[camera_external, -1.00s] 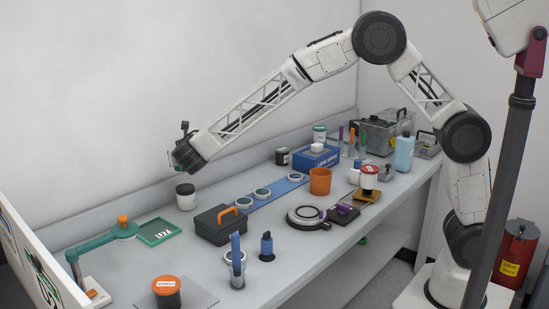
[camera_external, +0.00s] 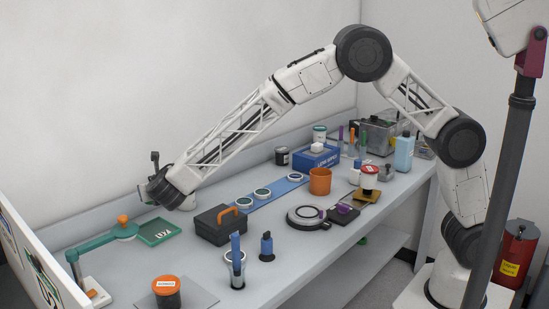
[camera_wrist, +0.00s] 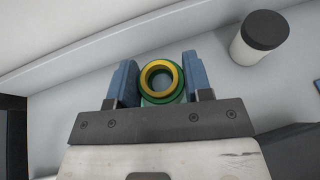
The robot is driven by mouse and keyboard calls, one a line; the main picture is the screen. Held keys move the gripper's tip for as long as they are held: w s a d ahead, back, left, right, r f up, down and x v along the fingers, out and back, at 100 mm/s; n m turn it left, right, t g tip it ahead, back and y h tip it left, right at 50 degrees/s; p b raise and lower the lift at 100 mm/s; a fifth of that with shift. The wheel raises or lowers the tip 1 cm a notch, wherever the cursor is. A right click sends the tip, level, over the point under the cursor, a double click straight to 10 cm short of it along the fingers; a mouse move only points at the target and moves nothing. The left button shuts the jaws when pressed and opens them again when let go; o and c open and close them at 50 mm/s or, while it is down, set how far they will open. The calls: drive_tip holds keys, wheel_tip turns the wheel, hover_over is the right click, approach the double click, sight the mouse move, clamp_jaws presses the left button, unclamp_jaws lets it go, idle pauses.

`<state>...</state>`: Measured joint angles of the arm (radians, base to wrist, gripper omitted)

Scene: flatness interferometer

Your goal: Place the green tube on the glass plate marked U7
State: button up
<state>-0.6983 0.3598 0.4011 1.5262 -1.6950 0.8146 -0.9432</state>
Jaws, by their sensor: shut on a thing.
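The green tube (camera_wrist: 173,94) shows nearly end-on in the wrist view, with a yellow ring at its near end. It sits between the two blue fingers of my gripper (camera_wrist: 160,75), which is shut on it. In the external view my gripper (camera_external: 160,190) is at the left rear of the bench, above and behind a green-framed plate (camera_external: 160,231). The tube cannot be made out there. The plate's white label is too small to read surely, so I cannot tell whether it is marked U7.
A green stand with an orange knob (camera_external: 122,220) is left of the plate. A black toolbox (camera_external: 221,226) is to its right. A white jar with a dark lid (camera_wrist: 258,38) stands near my gripper. An orange-lidded pot (camera_external: 166,293) is at the front.

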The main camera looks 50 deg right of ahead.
idle(0.3)
hover_over(156, 229)
drive_tip(key=shift+a+f, duration=0.1)
drive_tip(key=shift+f, duration=3.05)
drive_tip(key=shift+f, duration=1.85)
drive_tip(key=shift+f, duration=0.1)
drive_tip(key=o, duration=0.9)
drive_tip(key=shift+s+a+r, duration=0.15)
drive_tip(key=shift+s+r, duration=0.25)
drive_tip(key=shift+s, duration=0.15)
drive_tip(key=v, duration=1)
drive_tip(key=shift+s+r, duration=0.15)
drive_tip(key=shift+s, duration=0.15)
